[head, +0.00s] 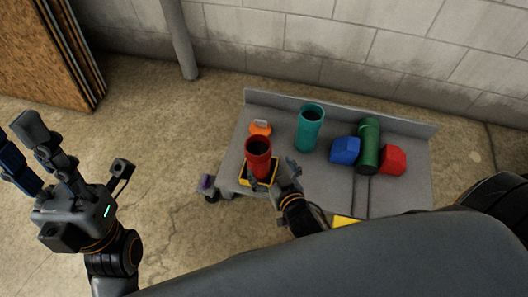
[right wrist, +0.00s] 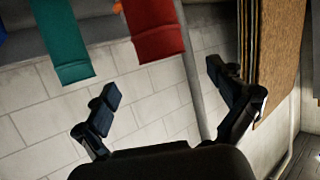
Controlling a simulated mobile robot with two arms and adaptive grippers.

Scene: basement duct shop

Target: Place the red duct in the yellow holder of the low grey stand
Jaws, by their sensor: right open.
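The red duct (head: 258,152) stands upright in the yellow holder (head: 246,180) at the left front of the low grey stand (head: 315,180). The holder's rim shows around the duct's foot; the inside is hidden. My right gripper (head: 273,177) is open beside the duct's lower part, on its near right side. In the right wrist view, the red duct (right wrist: 155,28) lies beyond and between the spread fingers (right wrist: 163,78), with nothing gripped. Whether a finger touches the duct cannot be told. My left gripper (head: 24,150) is open and empty over the floor at far left.
A teal duct (head: 309,130) stands right of the red one. A blue piece (head: 345,151), a green duct (head: 369,146) and a red piece (head: 393,160) are further right. An orange object (head: 260,128) is behind the red duct. A block wall (head: 330,50) stands behind the stand.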

